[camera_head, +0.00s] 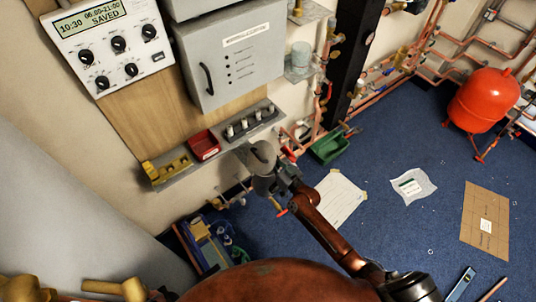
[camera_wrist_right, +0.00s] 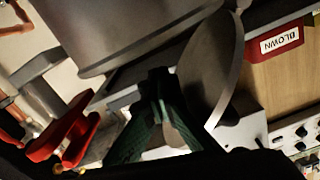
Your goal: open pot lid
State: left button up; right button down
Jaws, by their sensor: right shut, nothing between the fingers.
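A small grey pot (camera_head: 265,186) is at the wall shelf in the head view, partly covered by my right gripper. Its smooth grey side (camera_wrist_right: 125,30) fills the top of the right wrist view. A grey round lid (camera_head: 263,156) shows above the pot. In the wrist view the lid (camera_wrist_right: 217,62) is tilted up at a steep angle to the pot. My right gripper (camera_head: 283,182) is beside the pot; its dark green fingers (camera_wrist_right: 160,85) are shut and empty, close to the lid. I cannot tell whether they touch it. My left gripper is not in view.
A red bin (camera_head: 204,145) and a yellow holder (camera_head: 170,169) stand on the shelf left of the lid. Copper pipes with red handles (camera_wrist_right: 62,130) are near the right gripper.

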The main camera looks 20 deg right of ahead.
jog(key=c, duration=2.6)
grip_release()
jog(key=o, duration=0.6)
jog(key=shift+s, duration=0.15)
jog(key=p+v, duration=0.1)
jog(key=v, duration=0.7)
jog(key=shift+s+d+p, duration=0.15)
jog(key=shift+s+p, duration=0.2)
jog(key=shift+p, duration=0.05)
